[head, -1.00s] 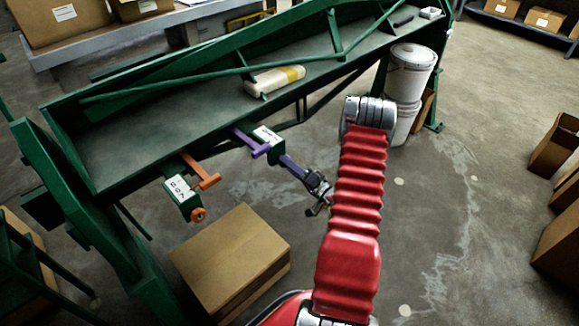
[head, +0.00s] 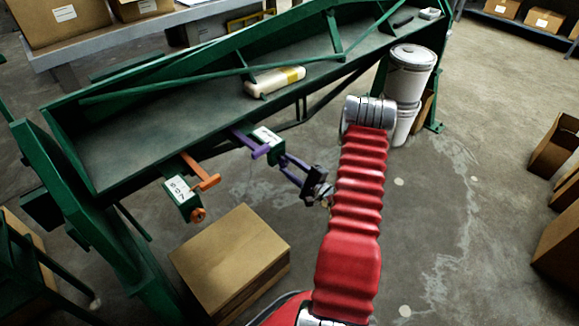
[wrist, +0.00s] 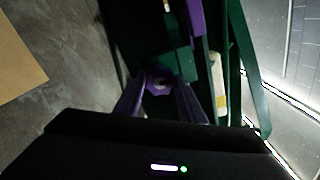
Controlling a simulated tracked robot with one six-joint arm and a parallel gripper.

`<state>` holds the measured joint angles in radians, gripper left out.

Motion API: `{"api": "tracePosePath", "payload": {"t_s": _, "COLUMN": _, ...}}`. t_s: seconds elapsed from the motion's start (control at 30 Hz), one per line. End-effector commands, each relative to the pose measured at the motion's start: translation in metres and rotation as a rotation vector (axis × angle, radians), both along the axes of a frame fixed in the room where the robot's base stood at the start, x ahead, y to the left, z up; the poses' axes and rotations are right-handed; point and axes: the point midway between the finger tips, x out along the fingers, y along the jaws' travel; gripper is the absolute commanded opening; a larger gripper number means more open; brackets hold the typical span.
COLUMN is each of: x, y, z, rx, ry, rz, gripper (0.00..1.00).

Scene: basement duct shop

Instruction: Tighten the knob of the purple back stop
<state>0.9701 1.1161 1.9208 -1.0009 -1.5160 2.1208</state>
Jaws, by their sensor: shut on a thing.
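The purple back stop (head: 250,143) is a bent purple arm with a green, white-labelled block (head: 266,139) on the front rail of the green bench. Its purple knob (wrist: 158,80) shows in the wrist view on the near end of the block. My gripper (head: 285,162) reaches the block from the lower right in the head view. In the wrist view my gripper (wrist: 160,88) has one finger on each side of the knob and is shut on it. The fingers partly cover the knob's sides. In the head view the knob is mostly hidden by the fingers.
An orange stop (head: 203,180) with its own orange knob sits left of the purple one. A cardboard box (head: 230,255) stands on the floor below. A cream bottle (head: 275,82) lies on the green bench (head: 130,140). White buckets (head: 410,72) stand behind my arm.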

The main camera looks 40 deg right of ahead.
Motion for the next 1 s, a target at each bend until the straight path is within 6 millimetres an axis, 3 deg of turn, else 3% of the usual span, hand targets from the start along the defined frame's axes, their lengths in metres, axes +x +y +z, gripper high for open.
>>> {"api": "tracePosePath", "payload": {"t_s": 0.63, "x": -0.0013, "y": -0.0001, "z": -0.0033, "rx": 0.082, "ry": 0.010, "rz": -0.004, "gripper": 0.14}}
{"api": "tracePosePath", "payload": {"t_s": 0.67, "x": -0.0013, "y": 0.0000, "z": -0.0033, "rx": 0.082, "ry": 0.010, "rz": -0.003, "gripper": 0.37}}
{"api": "tracePosePath", "payload": {"t_s": 0.9, "x": -0.0007, "y": 0.0003, "z": -0.0020, "rx": 0.079, "ry": 0.007, "rz": -0.001, "gripper": 0.54}}
{"api": "tracePosePath", "payload": {"t_s": 1.0, "x": -0.0005, "y": 0.0003, "z": -0.0015, "rx": 0.078, "ry": 0.006, "rz": 0.000, "gripper": 0.55}}
